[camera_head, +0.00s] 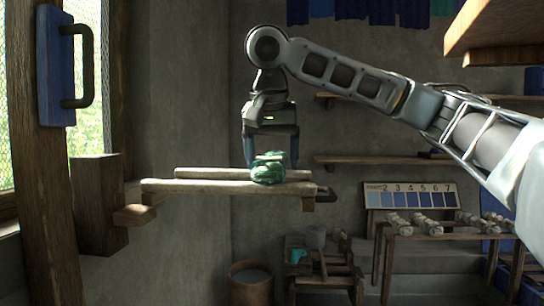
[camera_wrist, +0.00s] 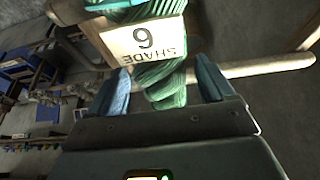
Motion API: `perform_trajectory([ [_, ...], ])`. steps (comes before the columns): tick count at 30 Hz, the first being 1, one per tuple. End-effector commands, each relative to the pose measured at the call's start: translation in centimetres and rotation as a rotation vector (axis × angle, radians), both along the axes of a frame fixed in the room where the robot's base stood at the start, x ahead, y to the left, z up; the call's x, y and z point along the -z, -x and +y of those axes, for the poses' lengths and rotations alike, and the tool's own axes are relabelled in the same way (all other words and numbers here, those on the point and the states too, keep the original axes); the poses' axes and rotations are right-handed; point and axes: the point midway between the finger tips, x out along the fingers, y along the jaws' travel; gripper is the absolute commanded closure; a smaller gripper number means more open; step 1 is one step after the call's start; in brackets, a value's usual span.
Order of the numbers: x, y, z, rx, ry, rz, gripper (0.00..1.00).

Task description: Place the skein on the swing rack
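The green skein (camera_head: 268,172) lies on the swing rack (camera_head: 205,187), toward its right end, over the front of two pale poles. In the wrist view the skein (camera_wrist: 166,88) carries a white tag reading "SHADE 6". My gripper (camera_head: 271,160) points down over the skein, with one finger on each side. In the wrist view the gripper's (camera_wrist: 165,88) blue fingers stand apart, with narrow gaps seen beside the skein. The skein's underside and how far it reaches across the rear pole are hidden.
The rack joins a wooden post (camera_head: 100,203) at left; a dark handle (camera_head: 326,195) sits at its right end. A numbered shade board (camera_head: 411,195) and a bench with pale rolls (camera_head: 430,227) stand right. A bucket (camera_head: 251,283) is below. A wooden shelf (camera_head: 505,35) juts in upper right.

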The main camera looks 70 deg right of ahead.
Motion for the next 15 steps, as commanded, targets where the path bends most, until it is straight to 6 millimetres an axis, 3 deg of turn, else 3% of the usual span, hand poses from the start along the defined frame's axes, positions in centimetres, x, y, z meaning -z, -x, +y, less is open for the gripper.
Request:
perform_trajectory([
  [9,-0.2,0.0,0.0,0.000,0.000,0.000,0.13],
  [15,-2.5,0.2,0.7,-0.002,0.000,-0.001,0.13],
])
